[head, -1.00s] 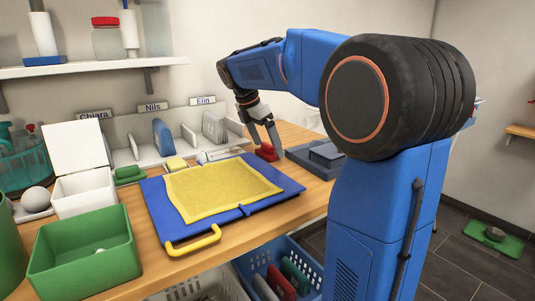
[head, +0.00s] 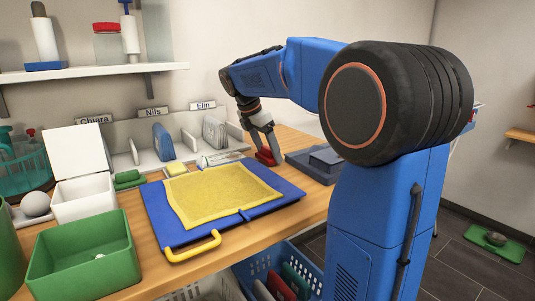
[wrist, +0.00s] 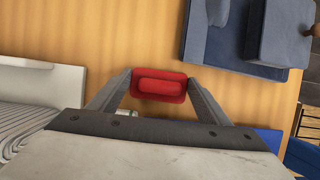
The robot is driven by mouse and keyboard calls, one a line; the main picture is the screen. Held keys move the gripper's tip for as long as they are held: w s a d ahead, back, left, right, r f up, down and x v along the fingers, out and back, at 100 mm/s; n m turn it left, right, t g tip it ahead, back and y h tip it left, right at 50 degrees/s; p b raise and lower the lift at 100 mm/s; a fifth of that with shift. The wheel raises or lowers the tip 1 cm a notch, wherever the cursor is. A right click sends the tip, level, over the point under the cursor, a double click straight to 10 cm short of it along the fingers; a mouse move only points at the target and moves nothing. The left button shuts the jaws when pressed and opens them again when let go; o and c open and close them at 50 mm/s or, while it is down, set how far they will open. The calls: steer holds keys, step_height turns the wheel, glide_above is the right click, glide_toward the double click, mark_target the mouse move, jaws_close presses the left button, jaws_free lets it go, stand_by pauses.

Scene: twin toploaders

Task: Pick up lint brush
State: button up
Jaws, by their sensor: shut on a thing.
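The lint brush appears to be the small red block with a raised grip. It lies on the wooden table to the right of the blue board, and shows in the head view (head: 265,158) and in the wrist view (wrist: 160,87). My gripper (head: 269,149) reaches down to it from above. In the wrist view my gripper's fingers (wrist: 161,80) are at both short ends of the red block, shut on it. The block looks to be at table level; I cannot tell if it is lifted. Its underside is hidden.
A dark blue-grey tray (head: 310,168) stands close to the right of the red block. A blue board (head: 278,205) with a yellow cloth (head: 222,194) lies in front. White dividers (head: 192,146) with folded items stand behind to the left. Bare table lies behind the block.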

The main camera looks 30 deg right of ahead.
mark_target(268, 147)
step_height(268, 147, up, 18)
steer(key=shift+f, duration=0.25)
